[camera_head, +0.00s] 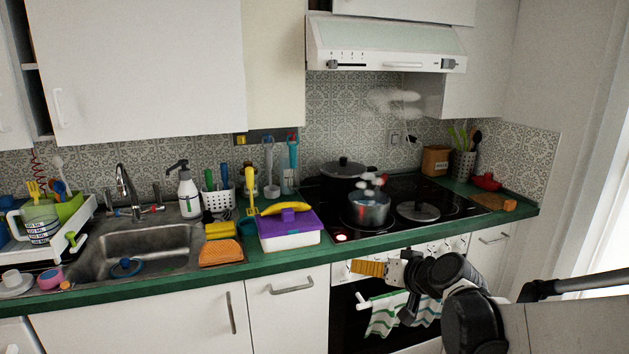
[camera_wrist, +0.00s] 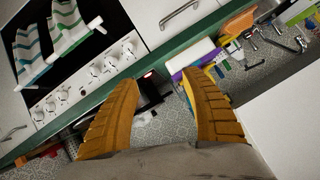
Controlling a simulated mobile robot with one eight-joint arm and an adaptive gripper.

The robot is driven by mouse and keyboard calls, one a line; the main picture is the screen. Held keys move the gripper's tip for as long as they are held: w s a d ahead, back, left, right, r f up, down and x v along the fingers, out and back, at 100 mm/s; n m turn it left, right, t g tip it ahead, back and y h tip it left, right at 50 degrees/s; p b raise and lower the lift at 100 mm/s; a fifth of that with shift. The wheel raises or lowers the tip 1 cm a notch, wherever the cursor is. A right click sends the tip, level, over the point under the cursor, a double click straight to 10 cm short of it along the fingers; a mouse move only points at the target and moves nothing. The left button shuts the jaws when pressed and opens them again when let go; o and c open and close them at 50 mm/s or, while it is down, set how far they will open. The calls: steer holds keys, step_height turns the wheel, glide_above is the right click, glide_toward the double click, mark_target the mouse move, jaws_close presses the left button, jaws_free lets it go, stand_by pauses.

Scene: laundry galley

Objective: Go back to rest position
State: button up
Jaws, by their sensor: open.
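My gripper (camera_wrist: 160,80) is open and empty, its two ribbed yellow fingers spread apart in the wrist view. In the head view my gripper (camera_head: 356,269) is in front of the oven, just below the counter edge, with its yellow finger pointing left. My arm reaches in from the lower right. Nothing is between the fingers, and they appear clear of the counter and the oven front.
The green-edged counter (camera_head: 270,259) runs behind my gripper. A steaming pot (camera_head: 368,211) stands on the hob, with a dark pot (camera_head: 343,176) behind it. Striped towels (camera_head: 384,316) hang on the oven. A purple-lidded box (camera_head: 288,226) sits beside the sink (camera_head: 128,250).

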steer(key=s+d+f+g+h, duration=0.1)
steer(key=s+d+g+h, duration=0.1)
steer(key=s, duration=1.2)
steer(key=s+d+g+h, duration=0.1)
steer(key=s+d+h, duration=0.2)
steer(key=s, duration=1.2)
steer(key=shift+d+f+g+h, duration=0.25)
steer(key=shift+f+g+h, duration=0.05)
steer(key=shift+f+g, duration=0.1)
